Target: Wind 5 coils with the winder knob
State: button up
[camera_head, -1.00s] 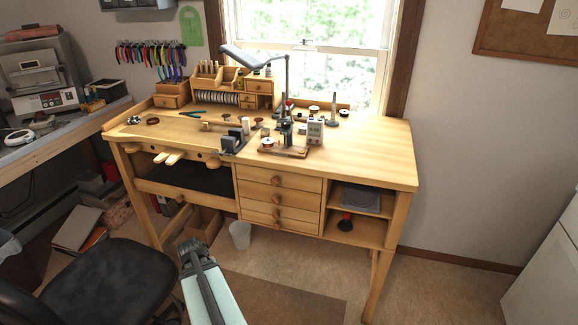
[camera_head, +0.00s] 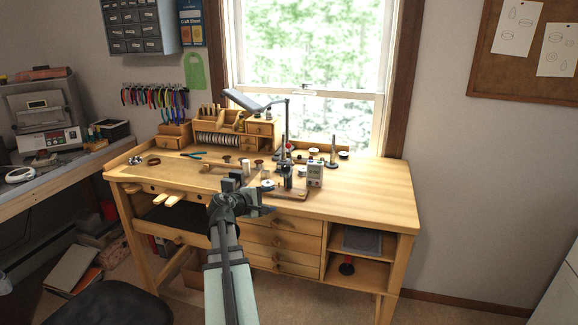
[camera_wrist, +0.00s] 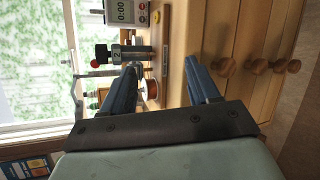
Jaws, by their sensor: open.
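The winder (camera_head: 286,172) stands on a wooden base near the front middle of the bench. In the wrist view, which is turned sideways, it is a dark block with a number on it (camera_wrist: 115,54). A red round knob (camera_head: 289,147) tops the winder and also shows in the wrist view (camera_wrist: 101,53). A white box with a display (camera_head: 315,174) stands to its right; in the wrist view it reads about 0:00 (camera_wrist: 123,10). My gripper (camera_wrist: 164,70) is open and empty, in front of the winder and below the knob. The left finger hides part of the winder area.
The wooden workbench (camera_head: 380,192) has clear top at right. Drawers with round knobs (camera_wrist: 226,67) lie close to my gripper. A lamp (camera_head: 252,101) arches behind the winder. Small spools and metal stands (camera_head: 333,152) surround it. A black stool (camera_head: 112,308) is at lower left.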

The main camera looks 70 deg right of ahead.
aim_at(289, 165)
notch_tip(289, 165, up, 6)
jog(key=w+d+r+n+h, duration=0.15)
jog(key=n+h, duration=0.25)
jog(key=n, duration=1.1)
jog(key=x, duration=0.9)
jog(key=f+x, duration=0.1)
jog(key=x, duration=0.4)
jog(key=shift+w+d, duration=0.1)
jog(key=shift+d, duration=0.15)
jog(key=c, duration=1)
jog(key=shift+o, duration=0.2)
jog(key=shift+m+g, duration=0.4)
jog(key=shift+g, duration=0.2)
